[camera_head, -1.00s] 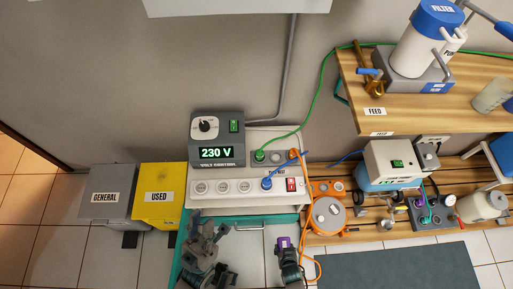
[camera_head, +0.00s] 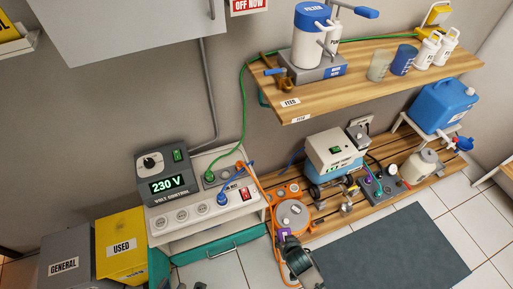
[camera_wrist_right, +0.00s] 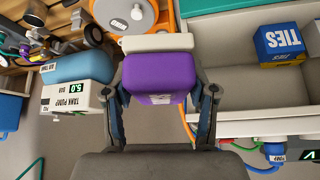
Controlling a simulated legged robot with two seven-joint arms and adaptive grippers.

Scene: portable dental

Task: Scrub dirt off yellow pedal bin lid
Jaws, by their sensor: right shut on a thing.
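The yellow pedal bin marked USED (camera_head: 121,246) stands at the lower left in the head view, beside the grey GENERAL bin (camera_head: 64,266). Its lid looks shut; any dirt is too small to tell. My right gripper (camera_head: 290,245) is at the bottom centre, well to the right of the bin and just in front of the orange round device (camera_head: 291,213). In the right wrist view, my right gripper (camera_wrist_right: 160,98) is shut on a purple and white block (camera_wrist_right: 158,80), perhaps a scrubbing sponge. My left gripper is out of view.
The voltage unit (camera_head: 166,178) stands on a white cabinet with a teal drawer (camera_head: 220,245), between gripper and bin. An orange cord hangs near my right gripper. The wooden shelf (camera_head: 375,85) juts out above right. An open tray (camera_wrist_right: 255,85) holds a blue TIES box (camera_wrist_right: 283,42).

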